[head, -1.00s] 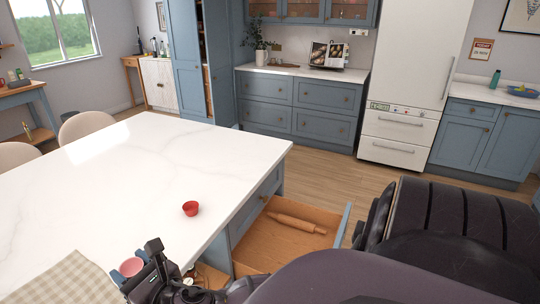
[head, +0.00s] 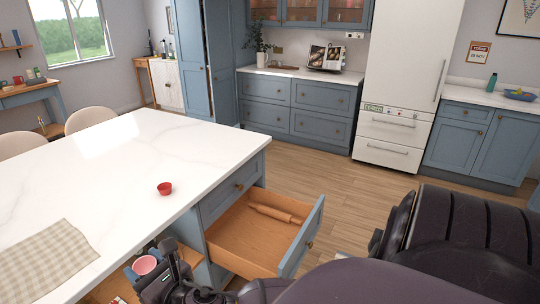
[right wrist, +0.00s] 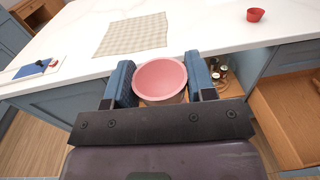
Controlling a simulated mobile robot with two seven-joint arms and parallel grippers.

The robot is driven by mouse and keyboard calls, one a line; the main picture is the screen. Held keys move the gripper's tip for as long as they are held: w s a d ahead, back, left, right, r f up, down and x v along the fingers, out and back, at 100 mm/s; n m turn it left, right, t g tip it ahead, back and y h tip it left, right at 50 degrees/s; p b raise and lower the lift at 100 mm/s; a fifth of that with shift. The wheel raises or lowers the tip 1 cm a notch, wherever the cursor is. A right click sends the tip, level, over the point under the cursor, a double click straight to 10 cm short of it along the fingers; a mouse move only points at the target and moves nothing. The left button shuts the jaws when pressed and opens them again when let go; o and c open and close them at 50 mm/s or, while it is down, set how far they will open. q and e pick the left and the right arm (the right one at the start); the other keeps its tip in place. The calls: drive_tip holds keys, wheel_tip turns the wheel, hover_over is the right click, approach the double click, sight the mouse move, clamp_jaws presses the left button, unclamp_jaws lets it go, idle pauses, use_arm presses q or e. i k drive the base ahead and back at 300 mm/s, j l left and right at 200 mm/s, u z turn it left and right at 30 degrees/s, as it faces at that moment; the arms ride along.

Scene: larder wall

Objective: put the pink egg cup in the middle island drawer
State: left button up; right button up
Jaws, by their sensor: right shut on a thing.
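The pink egg cup (head: 145,265) is in my right gripper (head: 158,268), near the island's front edge in the head view. In the right wrist view the cup (right wrist: 160,80) sits upright between the two fingers of the gripper (right wrist: 160,84), which is shut on it. An island drawer (head: 262,245) is pulled open to the right of the gripper, with a wooden rolling pin (head: 276,213) inside. The open drawer's wooden inside also shows in the right wrist view (right wrist: 283,120). My left gripper is not in view.
A red cup (head: 165,188) stands on the white island top (head: 120,165) near its edge. A checked cloth (head: 45,262) lies at the front left. An open space with small jars (right wrist: 218,74) shows beside the gripper. Floor (head: 340,200) beyond the drawer is clear.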

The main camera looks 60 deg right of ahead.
sight(266, 262)
drive_tip(key=k+u, duration=0.25)
drive_tip(key=k+j+u, duration=0.1)
drive_tip(key=u, duration=0.2)
drive_tip(key=k+l+u, duration=0.1)
drive_tip(key=u, duration=0.25)
drive_tip(key=k+l+u, duration=0.1)
drive_tip(key=l+u, duration=0.15)
drive_tip(key=u, duration=0.15)
drive_tip(key=k+l, duration=0.2)
drive_tip(key=l, duration=0.3)
drive_tip(key=k+l, duration=0.2)
drive_tip(key=l, duration=0.3)
drive_tip(key=k+l, duration=0.2)
drive_tip(key=l, duration=0.25)
drive_tip(key=k+l, duration=0.15)
drive_tip(key=l, duration=0.35)
drive_tip(key=k+l, duration=0.2)
drive_tip(key=l, duration=0.3)
drive_tip(key=k+l, duration=0.2)
drive_tip(key=l, duration=0.3)
drive_tip(key=k+l, duration=0.2)
drive_tip(key=l, duration=0.25)
drive_tip(key=k+l, duration=0.2)
drive_tip(key=l, duration=0.3)
